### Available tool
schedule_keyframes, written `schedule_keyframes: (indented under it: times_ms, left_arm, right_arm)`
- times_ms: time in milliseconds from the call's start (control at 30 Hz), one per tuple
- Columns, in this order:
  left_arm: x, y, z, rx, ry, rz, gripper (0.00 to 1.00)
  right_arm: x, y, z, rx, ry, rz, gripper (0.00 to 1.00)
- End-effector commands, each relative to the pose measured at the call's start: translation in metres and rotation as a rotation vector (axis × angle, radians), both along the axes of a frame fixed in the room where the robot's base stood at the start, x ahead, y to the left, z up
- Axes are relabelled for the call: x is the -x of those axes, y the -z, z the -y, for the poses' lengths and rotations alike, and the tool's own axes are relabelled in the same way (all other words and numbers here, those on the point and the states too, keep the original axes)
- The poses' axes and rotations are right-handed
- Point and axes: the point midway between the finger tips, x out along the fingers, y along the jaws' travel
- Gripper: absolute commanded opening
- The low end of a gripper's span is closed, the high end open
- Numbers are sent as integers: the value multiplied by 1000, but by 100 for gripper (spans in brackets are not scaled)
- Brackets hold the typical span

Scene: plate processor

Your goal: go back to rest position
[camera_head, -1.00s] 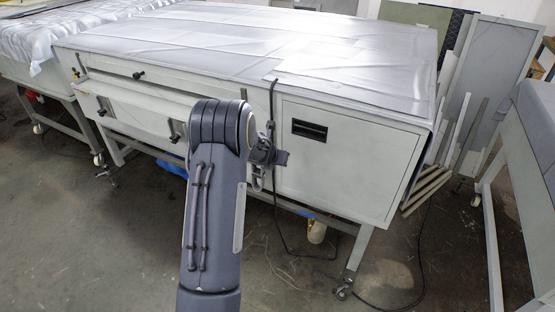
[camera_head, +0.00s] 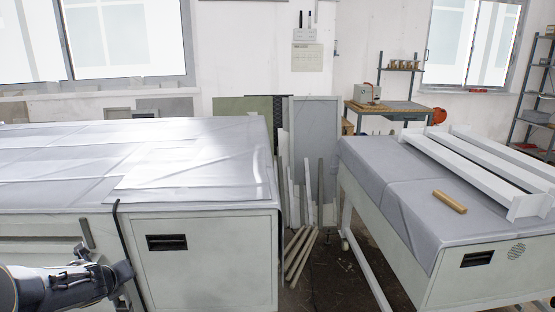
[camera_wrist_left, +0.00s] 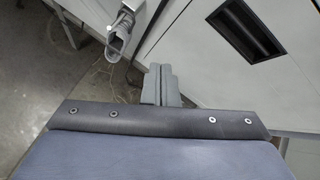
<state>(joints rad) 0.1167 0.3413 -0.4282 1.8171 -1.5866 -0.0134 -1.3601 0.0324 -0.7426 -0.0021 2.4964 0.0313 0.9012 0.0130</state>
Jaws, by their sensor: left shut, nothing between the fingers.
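My left arm comes in at the lower left of the head view, with its gripper (camera_head: 122,270) in front of the plate processor cabinet (camera_head: 210,262). In the left wrist view, the two grey fingers of my left gripper (camera_wrist_left: 160,84) are together, with nothing between them. They show against the floor beside the white cabinet front (camera_wrist_left: 190,50), which has a black recessed handle (camera_wrist_left: 250,28). I cannot tell how far the fingertips are from the cabinet. My right gripper is in neither view.
Long bars (camera_head: 299,250) lean and lie in the gap between. A dark strap (camera_head: 120,235) hangs down the cabinet front.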

Motion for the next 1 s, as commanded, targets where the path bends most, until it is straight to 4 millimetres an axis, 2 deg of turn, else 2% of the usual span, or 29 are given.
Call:
schedule_keyframes:
  times_ms: [33,100,167,200,267,400,500,600,700,800,1000]
  left_arm:
    - [16,-28,4,136,-160,79,0]
    - [46,-53,14,377,-420,173,0]
    - [75,-68,30,598,-638,232,0]
    - [95,-75,43,746,-777,258,0]
    - [127,-81,68,964,-981,275,0]
    - [200,-85,140,1413,-1423,202,0]
    - [242,-83,188,1622,-1672,89,0]
    - [273,-80,225,1740,-1858,-25,0]
    - [292,-79,247,1796,-1975,-108,0]
    - [300,-78,258,1818,-2030,-150,0]
    - [300,-78,258,1818,-2030,-150,0]
  right_arm:
    - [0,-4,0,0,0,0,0]
    - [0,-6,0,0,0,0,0]
    - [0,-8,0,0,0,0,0]
    - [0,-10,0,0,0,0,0]
    - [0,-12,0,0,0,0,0]
    - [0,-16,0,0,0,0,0]
    - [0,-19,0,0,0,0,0]
    - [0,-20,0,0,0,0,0]
    - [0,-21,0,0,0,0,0]
    - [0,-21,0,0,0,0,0]
    - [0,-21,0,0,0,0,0]
